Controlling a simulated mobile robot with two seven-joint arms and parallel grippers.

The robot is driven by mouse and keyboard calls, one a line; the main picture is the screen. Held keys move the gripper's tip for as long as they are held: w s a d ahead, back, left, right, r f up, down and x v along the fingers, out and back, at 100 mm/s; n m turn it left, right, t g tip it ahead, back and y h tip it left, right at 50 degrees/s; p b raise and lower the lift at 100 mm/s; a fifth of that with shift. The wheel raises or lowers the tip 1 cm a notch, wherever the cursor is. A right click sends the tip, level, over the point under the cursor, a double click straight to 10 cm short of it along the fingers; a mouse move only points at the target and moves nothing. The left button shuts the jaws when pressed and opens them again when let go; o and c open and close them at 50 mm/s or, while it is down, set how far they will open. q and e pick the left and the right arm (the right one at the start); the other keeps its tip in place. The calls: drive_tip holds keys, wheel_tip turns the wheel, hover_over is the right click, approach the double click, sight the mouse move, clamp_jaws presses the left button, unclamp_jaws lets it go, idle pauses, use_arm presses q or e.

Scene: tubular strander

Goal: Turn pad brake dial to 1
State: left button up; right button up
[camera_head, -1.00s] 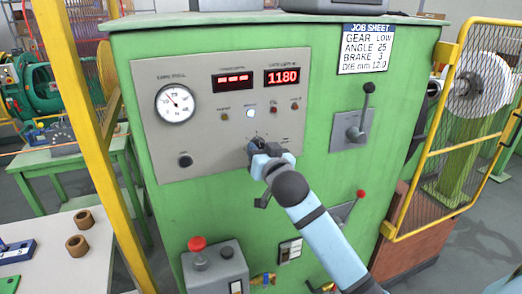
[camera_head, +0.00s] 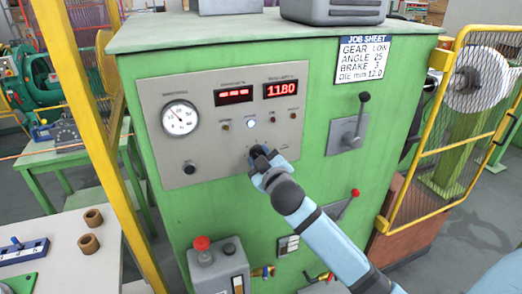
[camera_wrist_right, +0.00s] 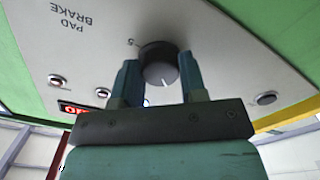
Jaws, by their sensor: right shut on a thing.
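The pad brake dial (camera_wrist_right: 159,62) is a round dark knob on the grey control panel (camera_wrist_right: 215,35), with a white pointer line. In the right wrist view the line points toward the bottom of the picture. The printed "PAD BRAKE" and a "5" appear upside down there, the 5 left of the knob. My right gripper (camera_wrist_right: 150,82) is shut on the dial, one finger on each side. In the head view the right gripper (camera_head: 261,160) is at the panel's lower right and hides most of the dial and its scale. My left gripper is out of view.
The green cabinet (camera_head: 225,210) carries a gauge (camera_head: 180,118), red displays (camera_head: 281,89), a grey lever (camera_head: 350,125) and a job sheet (camera_head: 363,61) reading BRAKE 3. A red-knobbed lever (camera_head: 345,203) is near my forearm. A yellow mesh guard (camera_head: 430,150) stands right, a yellow post left.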

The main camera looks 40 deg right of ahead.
drive_tip(key=shift+n+p, duration=3.2)
drive_tip(key=shift+n, duration=2)
drive_tip(key=o, duration=0.9)
drive_tip(key=b+v, duration=0.3)
drive_tip(key=v, duration=1.1)
drive_tip(key=shift+w+r, duration=0.1)
